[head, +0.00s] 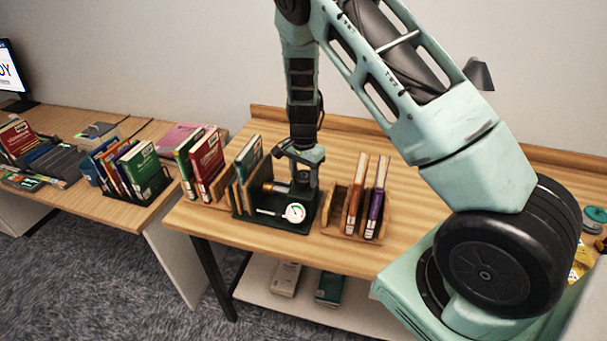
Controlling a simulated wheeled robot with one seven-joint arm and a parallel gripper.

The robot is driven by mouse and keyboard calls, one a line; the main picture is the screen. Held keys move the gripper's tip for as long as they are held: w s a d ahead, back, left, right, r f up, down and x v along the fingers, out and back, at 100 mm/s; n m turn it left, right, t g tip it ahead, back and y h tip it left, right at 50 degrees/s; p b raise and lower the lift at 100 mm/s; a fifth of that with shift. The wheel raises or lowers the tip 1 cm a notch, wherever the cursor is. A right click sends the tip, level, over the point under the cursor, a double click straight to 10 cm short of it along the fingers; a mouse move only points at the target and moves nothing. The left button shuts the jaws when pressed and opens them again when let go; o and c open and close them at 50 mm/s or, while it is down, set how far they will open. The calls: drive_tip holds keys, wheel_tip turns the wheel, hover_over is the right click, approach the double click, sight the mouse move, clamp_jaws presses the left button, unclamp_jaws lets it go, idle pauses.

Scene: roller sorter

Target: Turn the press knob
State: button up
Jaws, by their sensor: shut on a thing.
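The press (270,222) is a dark green block on the wooden table, with a round white gauge (294,213) on its front. Books stand at its left side. My gripper (302,172) points straight down from above onto the press, at its right part. It is shut on the press knob, which is mostly hidden by the fingers and the dark parts around them. A short orange-brown cylinder (276,188) lies just left of the gripper.
A wooden rack with upright books (354,195) stands close on the right. Red and green books (207,160) stand on the left. Another table with more books (142,170) is farther left. The tabletop behind the press is largely clear.

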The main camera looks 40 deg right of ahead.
sight(303, 175)
drive_tip(key=shift+r, duration=0.1)
drive_tip(key=o, duration=1)
drive_tip(key=shift+c, duration=0.2)
wheel_tip(303, 175, up, 17)
drive_tip(key=b, duration=0.3)
drive_tip(key=shift+r+b, duration=0.2)
drive_tip(key=shift+b, duration=0.1)
drive_tip(key=s+a+f+n+y+b, duration=0.1)
drive_tip(key=s+a+n, duration=0.45)
drive_tip(key=a, duration=0.45)
drive_tip(key=s+a+f+n+y+b, duration=0.1)
drive_tip(key=s+a+n+b, duration=0.1)
drive_tip(key=s+a+n, duration=0.55)
drive_tip(key=s+a+f+n, duration=0.1)
drive_tip(key=s+a+n, duration=0.3)
drive_tip(key=s, duration=0.5)
drive_tip(key=s+a+f+n+h+b, duration=0.1)
drive_tip(key=s+a+n, duration=0.4)
drive_tip(key=s, duration=0.4)
